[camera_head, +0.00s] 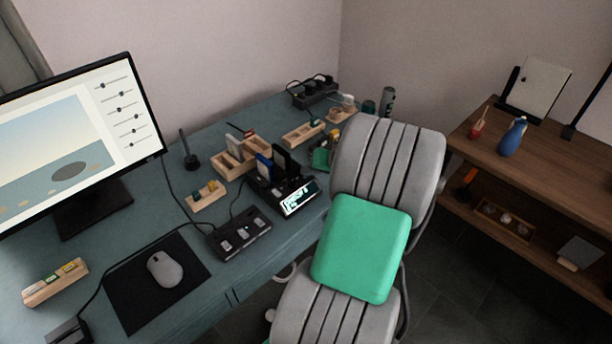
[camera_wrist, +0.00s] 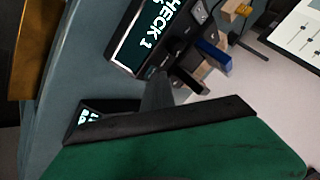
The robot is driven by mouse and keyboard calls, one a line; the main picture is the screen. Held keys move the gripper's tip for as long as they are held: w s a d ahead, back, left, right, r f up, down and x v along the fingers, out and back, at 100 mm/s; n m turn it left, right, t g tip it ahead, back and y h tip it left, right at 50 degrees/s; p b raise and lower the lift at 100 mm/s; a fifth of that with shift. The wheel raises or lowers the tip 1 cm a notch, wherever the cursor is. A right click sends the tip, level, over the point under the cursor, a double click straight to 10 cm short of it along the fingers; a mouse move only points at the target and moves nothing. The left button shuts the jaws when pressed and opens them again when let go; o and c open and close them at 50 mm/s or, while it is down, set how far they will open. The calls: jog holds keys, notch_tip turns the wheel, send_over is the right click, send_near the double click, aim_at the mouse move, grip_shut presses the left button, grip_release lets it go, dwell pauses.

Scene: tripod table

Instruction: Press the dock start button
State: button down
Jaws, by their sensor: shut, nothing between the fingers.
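The dock (camera_head: 298,198) is a black unit on the desk with a tilted, lit screen and upright dark and blue pieces behind it. In the wrist view the dock's screen (camera_wrist: 143,33) reads "CHECK 1", with dark controls beside it; I cannot tell which one is the start button. My gripper (camera_wrist: 158,78) shows in the wrist view as dark, narrow closed fingers rising from a green and black body. The fingertips look close to the dock's lower edge; contact cannot be told. In the head view my grey and green arm hides most of the gripper.
A black button box (camera_head: 240,234) sits left of the dock, near a mouse (camera_head: 165,269) on a black mat. Wooden holders (camera_head: 240,158) and a power strip (camera_head: 314,91) stand behind. A monitor (camera_head: 75,130) fills the left. A wooden shelf (camera_head: 555,150) is at right.

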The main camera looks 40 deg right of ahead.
jog(key=shift+r+p, duration=0.5)
jog(key=shift+r, duration=0.2)
notch_tip(320, 180, up, 5)
jog(key=p, duration=0.3)
jog(key=shift+p, duration=0.35)
